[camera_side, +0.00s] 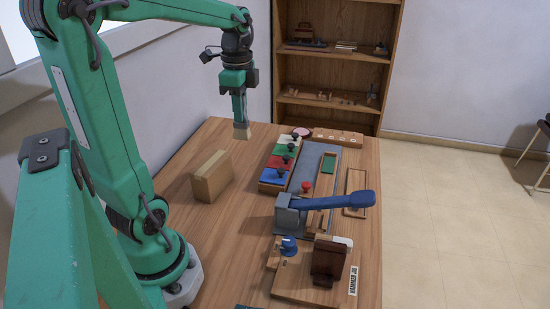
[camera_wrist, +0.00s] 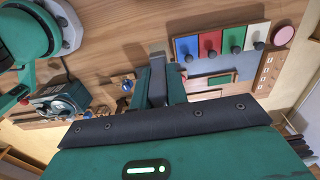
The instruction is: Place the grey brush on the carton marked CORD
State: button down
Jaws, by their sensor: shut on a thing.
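My gripper (camera_side: 239,113) points down in the side view, high above the back left of the table. It is shut on the grey brush, whose pale tan end (camera_side: 241,132) shows below the fingers; the rest is mostly hidden by them. In the wrist view my gripper (camera_wrist: 157,82) reaches up the middle of the picture, with a narrow grey piece between the fingers. A plain brown carton (camera_side: 210,178) stands upright on the table, lower and left of my gripper, apart from the brush. No CORD lettering is readable on its visible faces. I cannot make out the carton in the wrist view.
The wooden table (camera_side: 232,225) is clear around the carton. To its right lie colored panels with dark knobs (camera_side: 279,161), a blue lever (camera_side: 340,199) and a wooden fixture (camera_side: 328,262). A shelf (camera_side: 330,75) stands behind the table.

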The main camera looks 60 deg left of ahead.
jog(key=shift+s+d+r, duration=0.15)
jog(key=shift+s+d, duration=0.45)
jog(key=shift+s, duration=0.15)
jog(key=shift+s+d+r, duration=0.1)
jog(key=shift+s+d, duration=0.5)
jog(key=shift+s, duration=0.15)
jog(key=s+a+f, duration=0.3)
jog(key=a+f, duration=0.4)
jog(key=a, duration=0.4)
jog(key=shift+s, duration=0.25)
jog(key=shift+a+f, duration=0.1)
jog(key=shift+f, duration=1.9)
jog(key=shift+f, duration=0.15)
jog(key=c, duration=1.4)
grip_release()
